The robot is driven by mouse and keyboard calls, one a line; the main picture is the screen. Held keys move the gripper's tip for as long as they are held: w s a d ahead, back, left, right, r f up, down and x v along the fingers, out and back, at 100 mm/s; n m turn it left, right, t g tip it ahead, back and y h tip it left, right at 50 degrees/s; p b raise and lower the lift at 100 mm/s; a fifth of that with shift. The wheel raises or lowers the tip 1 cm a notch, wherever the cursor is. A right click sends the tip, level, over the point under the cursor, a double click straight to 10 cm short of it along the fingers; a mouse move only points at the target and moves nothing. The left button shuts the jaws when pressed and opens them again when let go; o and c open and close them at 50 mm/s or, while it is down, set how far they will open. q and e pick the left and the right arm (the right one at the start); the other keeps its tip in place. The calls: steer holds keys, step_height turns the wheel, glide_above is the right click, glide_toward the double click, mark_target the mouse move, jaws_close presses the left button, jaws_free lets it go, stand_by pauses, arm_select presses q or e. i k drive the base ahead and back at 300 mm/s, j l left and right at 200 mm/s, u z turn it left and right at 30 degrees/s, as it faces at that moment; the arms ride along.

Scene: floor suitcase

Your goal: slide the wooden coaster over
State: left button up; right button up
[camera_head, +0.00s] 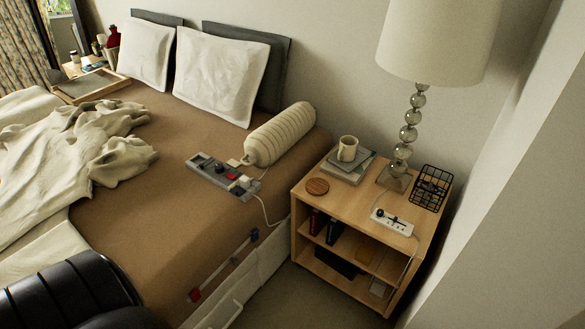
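The wooden coaster (317,187) is a small round reddish-brown disc. It lies flat on the top of the wooden nightstand (350,205), near the front left corner. It is to the left of and in front of a stack of books (347,168) with a mug (348,150) on it. A narrow strip of bare wood shows between the coaster and the stack. Neither of my grippers is in view, and nothing is touching the coaster.
A lamp (409,131), a black wire basket (430,188) and a white power strip (392,222) stand on the nightstand. Bare top lies between coaster and power strip. The bed (150,215) adjoins on the left, holding a grey control box (223,177) and a bolster (280,134).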

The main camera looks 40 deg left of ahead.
mark_target(316, 186)
steer(key=u, duration=0.95)
